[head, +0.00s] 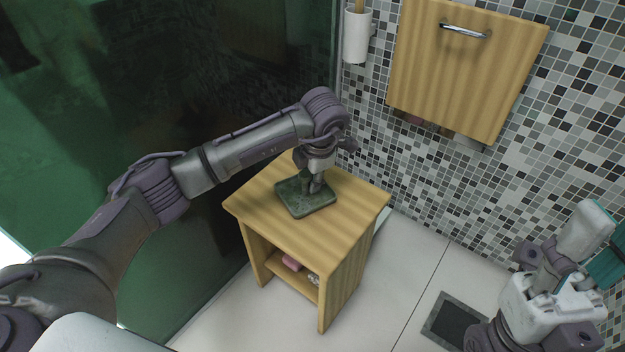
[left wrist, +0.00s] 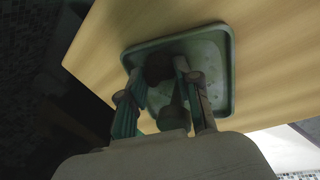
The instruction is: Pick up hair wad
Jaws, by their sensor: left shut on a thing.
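My left gripper (head: 311,187) points down at a dark green tray (head: 291,204) on top of a small wooden cabinet. In the left wrist view its teal-lined fingers are closed around a small dark, rounded wad (left wrist: 158,67), which looks like the hair wad. The wad is over the tray (left wrist: 216,38); I cannot tell whether it still touches it. In the head view the fingers hide the wad. My right gripper (head: 565,262) is at the lower right, away from the cabinet, and its jaw state is unclear.
The wooden cabinet (head: 262,216) has an open shelf with a pink item (head: 291,263) inside. A wooden wall cabinet (head: 465,65) hangs on the tiled wall, beside a white holder (head: 357,36). Dark green glass stands at left. A dark floor drain (head: 452,322) lies on the pale floor.

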